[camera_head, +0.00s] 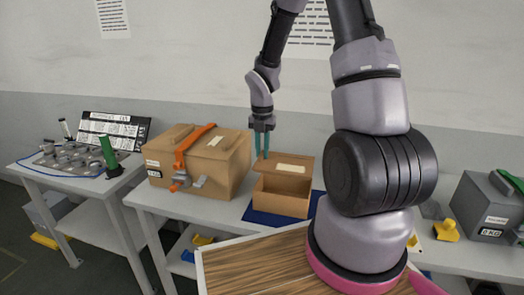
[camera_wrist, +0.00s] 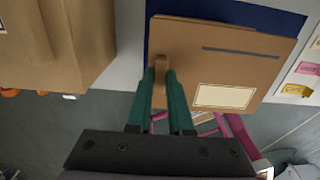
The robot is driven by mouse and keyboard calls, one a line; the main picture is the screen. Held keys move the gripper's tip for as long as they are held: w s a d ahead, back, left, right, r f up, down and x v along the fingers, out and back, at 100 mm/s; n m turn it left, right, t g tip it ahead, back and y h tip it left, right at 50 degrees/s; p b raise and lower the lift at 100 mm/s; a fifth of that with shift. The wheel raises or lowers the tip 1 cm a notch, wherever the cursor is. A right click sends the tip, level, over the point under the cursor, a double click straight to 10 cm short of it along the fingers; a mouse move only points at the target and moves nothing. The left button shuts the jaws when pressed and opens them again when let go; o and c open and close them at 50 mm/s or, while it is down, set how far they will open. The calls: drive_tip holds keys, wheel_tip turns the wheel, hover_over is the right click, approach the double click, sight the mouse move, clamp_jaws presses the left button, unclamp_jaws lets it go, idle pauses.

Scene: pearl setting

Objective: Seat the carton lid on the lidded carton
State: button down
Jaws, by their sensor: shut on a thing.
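The carton lid (camera_head: 287,167) is a flat brown panel with a pale label. It appears over the rear part of the lidded carton (camera_head: 281,204), a brown box whose front wall shows below it. My gripper (camera_head: 262,147) has teal fingers closed on the lid's upright tab near its left end. In the wrist view the fingers pinch the tab (camera_wrist: 160,77), and the lid (camera_wrist: 215,70) hides most of the carton. A gap seems to show between the lid and the carton's front rim, but I cannot tell whether they touch.
The carton stands on a dark blue mat (camera_head: 253,215) on a grey table. A large brown box with an orange strap (camera_head: 185,150) stands close on the left. A grey case (camera_head: 483,207) is far right. A wood-topped surface (camera_head: 255,267) is in front.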

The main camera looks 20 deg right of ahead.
sight(262, 163)
drive_tip(key=shift+f, duration=2.45)
drive_tip(key=shift+f, duration=1.5)
idle(1.0)
drive_tip(key=c, duration=0.7)
unclamp_jaws()
drive_tip(key=shift+c, duration=0.2)
drive_tip(key=shift+r, duration=0.1)
